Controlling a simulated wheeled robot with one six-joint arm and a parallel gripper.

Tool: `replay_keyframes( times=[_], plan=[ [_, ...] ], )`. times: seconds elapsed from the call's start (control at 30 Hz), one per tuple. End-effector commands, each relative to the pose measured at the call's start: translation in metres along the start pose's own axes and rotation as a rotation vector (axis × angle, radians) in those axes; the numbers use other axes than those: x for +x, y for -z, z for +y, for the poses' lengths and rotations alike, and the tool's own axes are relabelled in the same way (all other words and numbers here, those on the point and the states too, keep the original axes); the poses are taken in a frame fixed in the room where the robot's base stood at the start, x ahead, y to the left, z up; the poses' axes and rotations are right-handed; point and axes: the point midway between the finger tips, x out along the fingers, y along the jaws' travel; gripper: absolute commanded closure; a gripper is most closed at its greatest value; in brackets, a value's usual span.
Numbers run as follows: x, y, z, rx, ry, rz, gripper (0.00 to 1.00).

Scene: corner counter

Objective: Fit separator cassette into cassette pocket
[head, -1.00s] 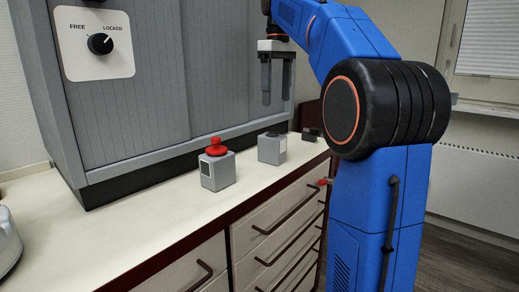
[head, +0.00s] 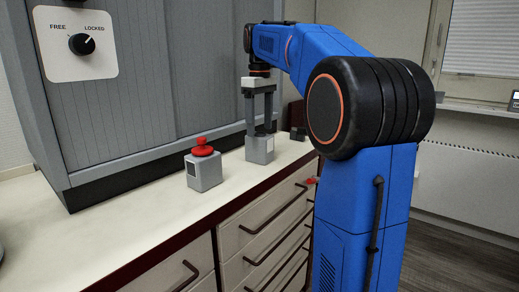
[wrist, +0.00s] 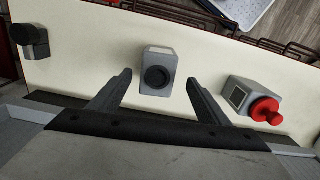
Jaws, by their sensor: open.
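A grey block with a round black top (head: 260,151) stands upright on the counter; it also shows in the wrist view (wrist: 158,73). A second grey block with a red knob on top (head: 204,170) stands to its left in the head view, and to its right in the wrist view (wrist: 250,99). The frames do not make clear which is the separator cassette; I cannot identify the cassette pocket. My gripper (head: 261,128) is open and points down at the black-topped block. Its fingers lie on either side of that block in the wrist view (wrist: 160,78).
A small black object (head: 298,133) stands further along the counter (head: 130,225), near its edge. A grey shuttered cabinet (head: 140,80) with a FREE/LOCKED dial (head: 81,44) rises behind the blocks. Drawers (head: 265,225) lie below. Clear counter separates the two blocks.

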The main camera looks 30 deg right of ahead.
Motion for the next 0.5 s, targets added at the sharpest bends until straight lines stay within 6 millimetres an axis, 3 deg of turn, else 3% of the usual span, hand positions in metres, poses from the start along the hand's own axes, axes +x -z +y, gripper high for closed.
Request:
replay_keyframes(
  times=[0.27, 0.5],
  plan=[
    [0.017, 0.001, 0.001, 0.000, 0.001, -0.001, 0.30],
    [0.049, 0.003, 0.003, 0.000, 0.001, -0.001, 0.30]
  ],
)
